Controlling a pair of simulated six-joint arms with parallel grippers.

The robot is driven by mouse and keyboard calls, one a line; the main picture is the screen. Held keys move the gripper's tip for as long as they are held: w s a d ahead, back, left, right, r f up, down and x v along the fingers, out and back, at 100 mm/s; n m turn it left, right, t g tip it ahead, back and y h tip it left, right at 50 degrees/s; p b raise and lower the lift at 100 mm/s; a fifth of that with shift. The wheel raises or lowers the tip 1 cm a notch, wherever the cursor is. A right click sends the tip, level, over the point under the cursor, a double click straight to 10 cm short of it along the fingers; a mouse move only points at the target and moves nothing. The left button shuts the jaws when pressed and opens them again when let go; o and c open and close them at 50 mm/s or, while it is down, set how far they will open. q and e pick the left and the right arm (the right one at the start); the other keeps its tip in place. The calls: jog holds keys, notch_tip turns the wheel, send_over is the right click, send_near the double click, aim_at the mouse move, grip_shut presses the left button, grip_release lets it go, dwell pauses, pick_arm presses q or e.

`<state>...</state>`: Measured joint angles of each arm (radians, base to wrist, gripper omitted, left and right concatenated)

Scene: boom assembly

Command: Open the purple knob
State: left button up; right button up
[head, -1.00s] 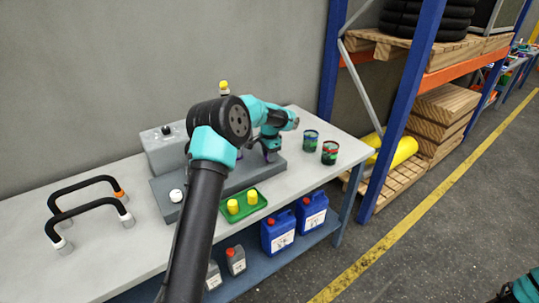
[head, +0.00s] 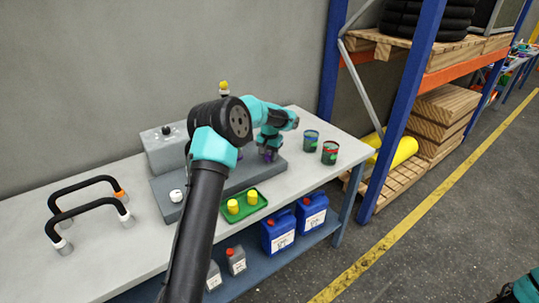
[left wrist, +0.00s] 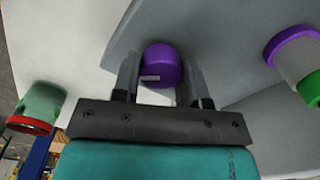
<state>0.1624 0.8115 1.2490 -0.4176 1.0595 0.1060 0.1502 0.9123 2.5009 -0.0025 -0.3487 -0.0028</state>
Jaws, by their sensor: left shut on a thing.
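The purple knob (left wrist: 161,66) is round and sits between the two fingers of my left gripper (left wrist: 157,80) in the left wrist view. The fingers are shut on its sides. In the head view my left gripper (head: 267,155) points down at the right end of the grey base plate (head: 220,185), with a bit of purple showing between its fingers.
A second purple-ended part with green (left wrist: 295,52) is at the right of the wrist view. Two cups (head: 330,152) stand right of the base. A green tray (head: 252,206) with yellow pieces is in front. Black handles (head: 85,183) stand at left.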

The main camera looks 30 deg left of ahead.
aim_at(270, 154)
pick_arm(q)
jog(key=shift+n, duration=0.3)
jog(key=o, duration=0.9)
notch_tip(270, 154, up, 18)
jog(key=shift+d+f, duration=0.1)
jog(key=shift+f, duration=0.15)
dwell(0.4)
